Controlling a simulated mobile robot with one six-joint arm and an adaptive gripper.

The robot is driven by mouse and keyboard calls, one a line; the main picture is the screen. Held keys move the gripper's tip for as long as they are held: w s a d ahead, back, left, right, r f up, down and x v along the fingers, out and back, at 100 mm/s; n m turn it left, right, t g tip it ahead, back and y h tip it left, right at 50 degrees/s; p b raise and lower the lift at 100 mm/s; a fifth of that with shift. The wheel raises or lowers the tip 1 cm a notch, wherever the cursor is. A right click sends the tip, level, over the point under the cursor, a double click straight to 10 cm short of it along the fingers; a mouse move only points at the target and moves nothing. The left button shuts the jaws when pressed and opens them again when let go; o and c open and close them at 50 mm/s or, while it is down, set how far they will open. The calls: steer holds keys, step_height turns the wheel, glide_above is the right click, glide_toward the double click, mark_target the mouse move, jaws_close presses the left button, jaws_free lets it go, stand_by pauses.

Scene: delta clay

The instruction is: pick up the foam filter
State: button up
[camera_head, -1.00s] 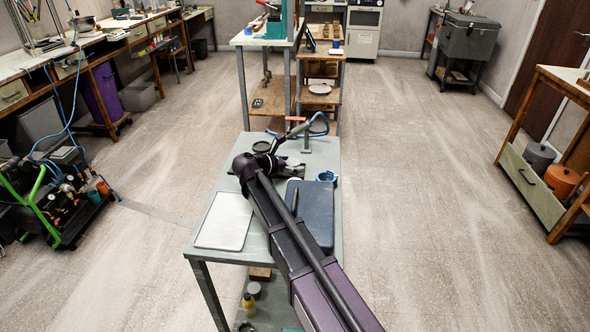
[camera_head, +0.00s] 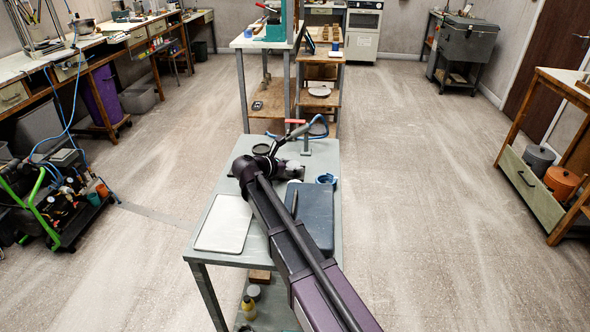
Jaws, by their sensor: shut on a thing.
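My arm comes up from the lower right over the grey workbench (camera_head: 215,262) and folds at its dark elbow. My gripper (camera_head: 284,167) is small and dark over the back half of the bench top, partly lost among my own wrist links. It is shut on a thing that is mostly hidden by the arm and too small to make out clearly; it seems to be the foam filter. I cannot tell how far it is above the bench top.
A pale flat tray (camera_head: 222,228) lies at the bench's left, with a dark blue case (camera_head: 318,222) at the right. A blue ring (camera_head: 327,179), a dark round dish (camera_head: 261,150) and a red-handled clamp (camera_head: 306,147) are close around. Open floor lies on both sides.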

mark_target(293, 164)
steer(key=shift+r, duration=0.15)
step_height(293, 164, up, 2)
steer(key=shift+r+p, duration=0.1)
steer(key=shift+p, duration=1.1)
steer(key=shift+r+p, duration=0.8)
steer(key=shift+p, duration=0.05)
steer(key=s+a, duration=0.2)
steer(key=s, duration=0.3)
steer(key=s+a, duration=0.2)
steer(key=s, duration=0.2)
steer(key=s+a+r+p, duration=0.1)
steer(key=s+a, duration=0.1)
steer(key=s, duration=0.3)
steer(key=shift+s+a, duration=0.2)
steer(key=shift+s, duration=0.1)
steer(key=shift+s+f, duration=0.1)
steer(key=shift+s, duration=0.05)
